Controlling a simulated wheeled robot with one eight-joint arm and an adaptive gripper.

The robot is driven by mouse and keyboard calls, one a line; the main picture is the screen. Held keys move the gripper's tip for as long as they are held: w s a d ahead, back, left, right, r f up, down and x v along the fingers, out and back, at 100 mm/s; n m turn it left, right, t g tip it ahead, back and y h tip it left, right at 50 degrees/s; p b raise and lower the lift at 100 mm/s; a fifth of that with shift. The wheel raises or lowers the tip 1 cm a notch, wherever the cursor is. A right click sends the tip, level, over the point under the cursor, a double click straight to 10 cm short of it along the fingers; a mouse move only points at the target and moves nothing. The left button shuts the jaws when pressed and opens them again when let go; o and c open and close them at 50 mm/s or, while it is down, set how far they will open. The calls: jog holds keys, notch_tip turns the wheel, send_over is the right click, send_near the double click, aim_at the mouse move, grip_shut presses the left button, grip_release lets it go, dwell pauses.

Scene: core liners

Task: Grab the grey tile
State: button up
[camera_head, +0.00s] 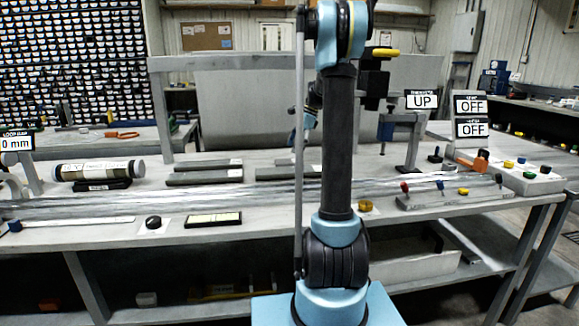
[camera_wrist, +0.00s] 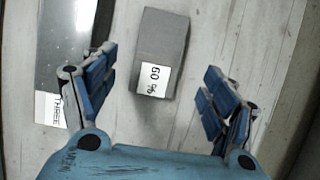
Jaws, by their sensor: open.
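In the wrist view, a grey block (camera_wrist: 162,45) with a white "60 %" label lies on the pale bench top, ahead of the gap between my fingers. My gripper (camera_wrist: 160,97) is open and empty, with one blue-padded finger on each side of that gap. A darker grey flat plate (camera_wrist: 66,50) with a "THREE" label lies to the left, partly behind my left finger. I cannot tell which of these two is the grey tile. In the head view, my arm hides much of the area around my gripper, and I cannot pick out the block there.
In the head view, several flat grey bars (camera_head: 204,179) lie on the bench left of my arm. Coloured knobs (camera_head: 463,191) stand at right.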

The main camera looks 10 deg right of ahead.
aim_at(289, 160)
jog(key=shift+x, duration=3.05)
jog(key=c, duration=1.2)
